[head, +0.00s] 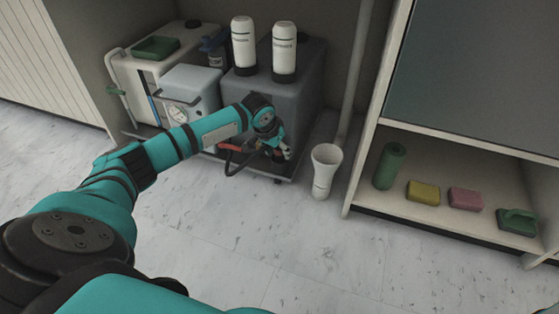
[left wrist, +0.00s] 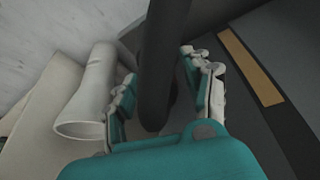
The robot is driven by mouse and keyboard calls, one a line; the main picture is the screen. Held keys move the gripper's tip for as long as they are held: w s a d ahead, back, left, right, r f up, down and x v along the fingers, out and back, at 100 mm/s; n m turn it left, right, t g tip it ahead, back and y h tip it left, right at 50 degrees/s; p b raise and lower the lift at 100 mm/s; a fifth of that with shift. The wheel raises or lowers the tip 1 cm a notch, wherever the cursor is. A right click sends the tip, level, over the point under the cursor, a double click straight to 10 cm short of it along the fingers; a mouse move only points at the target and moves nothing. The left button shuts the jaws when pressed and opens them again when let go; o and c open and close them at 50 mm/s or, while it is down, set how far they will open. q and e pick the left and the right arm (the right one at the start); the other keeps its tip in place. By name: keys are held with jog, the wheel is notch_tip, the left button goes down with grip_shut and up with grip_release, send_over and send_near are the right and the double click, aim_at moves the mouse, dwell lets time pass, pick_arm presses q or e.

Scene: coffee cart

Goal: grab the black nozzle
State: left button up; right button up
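My left gripper (head: 284,151) is low in front of the dark grey box in the head view. A black hose with a red part (head: 229,147) hangs just left of it; I cannot tell which part is the black nozzle. In the left wrist view, a thick black tube (left wrist: 166,50), probably the nozzle, runs between the fingers of my left gripper (left wrist: 160,85). The fingers stand apart on both sides of the tube, and I cannot tell whether either touches it. My right gripper is out of view.
A white flared cup-like vessel (head: 324,172) stands right of the gripper, by a pale pipe (head: 357,75). Two white bottles (head: 243,45) stand on the dark grey box (head: 305,85). A low shelf (head: 450,221) holds sponges at right. The floor in front is clear.

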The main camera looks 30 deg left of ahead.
pick_arm(q)
grip_shut()
dwell(0.4)
